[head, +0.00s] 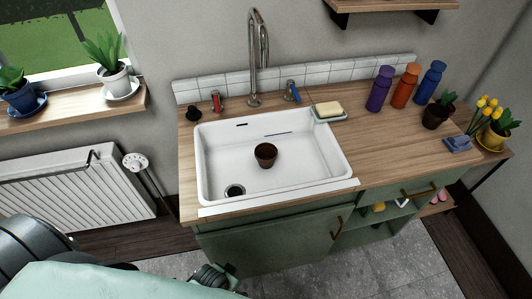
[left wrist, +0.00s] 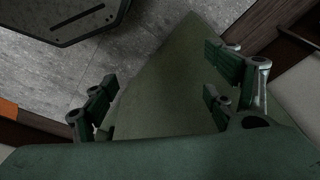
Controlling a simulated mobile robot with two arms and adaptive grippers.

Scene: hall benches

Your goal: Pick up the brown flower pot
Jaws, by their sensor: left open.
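A small brown flower pot (head: 265,155), empty-looking, stands upright in the white sink (head: 320,178), near its middle and above the drain in the picture. A second dark brown pot (head: 435,118), with a green plant in it, stands on the right of the wooden counter. My left gripper (head: 222,277) shows at the bottom of the head view, low in front of the green cabinet and well apart from both pots. In the left wrist view its fingers (left wrist: 160,98) are spread with no object held between them. My right gripper is out of view.
A tall faucet (head: 258,60) rises behind the sink, with a soap dish (head: 329,117) at its right rear. Purple, red and blue bottles (head: 403,87) stand at the back right. Yellow flowers (head: 494,128) stand at the right end. The counter right of the sink has free room.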

